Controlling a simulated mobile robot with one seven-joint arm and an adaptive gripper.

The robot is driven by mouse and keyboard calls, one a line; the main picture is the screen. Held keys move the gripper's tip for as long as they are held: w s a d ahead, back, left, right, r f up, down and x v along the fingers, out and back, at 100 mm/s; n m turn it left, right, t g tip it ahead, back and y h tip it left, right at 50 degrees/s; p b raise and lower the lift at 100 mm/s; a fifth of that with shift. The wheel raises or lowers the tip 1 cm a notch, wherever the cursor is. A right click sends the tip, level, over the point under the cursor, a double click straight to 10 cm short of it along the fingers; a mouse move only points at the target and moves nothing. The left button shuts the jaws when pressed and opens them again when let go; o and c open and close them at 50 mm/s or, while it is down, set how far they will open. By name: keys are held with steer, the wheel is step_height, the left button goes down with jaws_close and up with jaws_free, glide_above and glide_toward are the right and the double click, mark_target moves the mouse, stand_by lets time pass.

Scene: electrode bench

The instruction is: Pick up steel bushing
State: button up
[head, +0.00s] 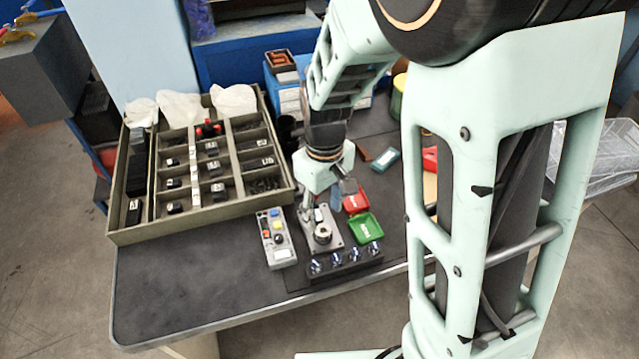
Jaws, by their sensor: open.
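A ring-shaped metal piece (322,235), which looks like the steel bushing, sits on a grey metal plate (309,243) near the front of the dark bench. My gripper (320,208) points down just behind and above it, with its fingers apart and nothing seen between them. The fingertips are small in the head view, and I cannot tell their exact height over the ring.
A black block (344,269) with several shiny-topped pieces stands in front of the plate. A grey button box (276,239) is to its left. Green (366,228) and red (356,203) trays lie to its right. A large compartment tray (205,217) fills the left. The front-left bench is clear.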

mark_target(323, 232)
steer(key=shift+w+f+b, duration=0.1)
steer(key=shift+f+b, duration=0.35)
steer(key=shift+f, duration=3.15)
steer(key=shift+c, duration=0.3)
jaws_close()
steer(key=shift+r, duration=0.1)
